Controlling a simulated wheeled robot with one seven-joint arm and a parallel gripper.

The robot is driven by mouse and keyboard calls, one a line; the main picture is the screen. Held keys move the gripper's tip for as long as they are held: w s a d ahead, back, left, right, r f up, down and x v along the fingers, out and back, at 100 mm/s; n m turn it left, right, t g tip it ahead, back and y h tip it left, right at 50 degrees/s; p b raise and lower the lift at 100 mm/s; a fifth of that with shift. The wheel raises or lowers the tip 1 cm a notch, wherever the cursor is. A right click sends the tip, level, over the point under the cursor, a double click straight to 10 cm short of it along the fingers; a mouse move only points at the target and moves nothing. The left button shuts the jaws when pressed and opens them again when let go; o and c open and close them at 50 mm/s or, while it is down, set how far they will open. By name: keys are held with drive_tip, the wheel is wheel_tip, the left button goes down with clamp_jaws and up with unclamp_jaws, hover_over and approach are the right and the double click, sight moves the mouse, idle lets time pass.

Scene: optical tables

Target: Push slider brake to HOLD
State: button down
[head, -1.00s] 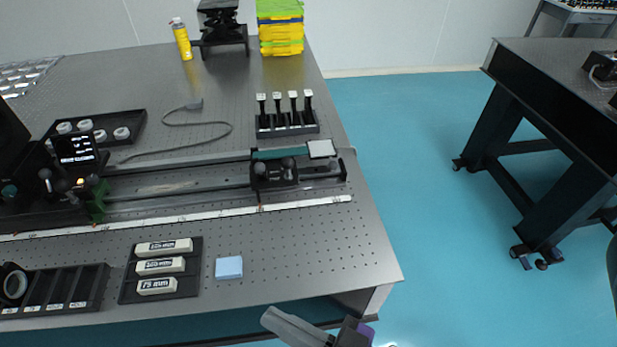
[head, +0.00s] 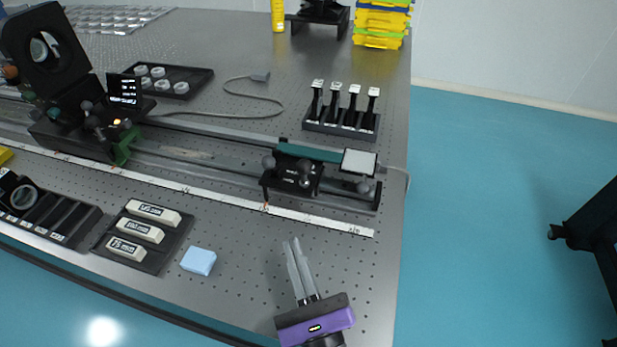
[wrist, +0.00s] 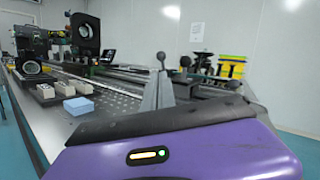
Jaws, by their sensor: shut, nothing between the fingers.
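The slider (head: 292,176) is a black carriage with dark round knobs, on the rail (head: 200,160) near its right end. A white square plate (head: 360,162) stands just right of it. I cannot tell which part is the brake or read its setting. My gripper (head: 293,242) is shut and empty, over the front of the table below the slider and apart from it, fingers pointing toward the rail. In the wrist view the fingertips (wrist: 161,62) show close together, with dark knobs (wrist: 185,62) behind them.
A blue block (head: 198,261) and a tray of labelled white blocks (head: 140,235) lie left of my gripper. A rack of upright black posts (head: 341,121) stands behind the rail. A black lens mount (head: 45,48) is at the far left. The table's right edge is close to my gripper.

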sight(270, 168)
drive_tip(key=shift+d+m, duration=0.15)
drive_tip(key=shift+m, duration=0.75)
drive_tip(key=shift+w, duration=0.15)
drive_tip(key=shift+w+r, duration=0.2)
drive_tip(key=shift+w, duration=0.1)
drive_tip(key=p+x, duration=0.4)
drive_tip(key=x, duration=0.9)
drive_tip(key=shift+w+p, duration=0.1)
drive_tip(key=shift+p, duration=0.25)
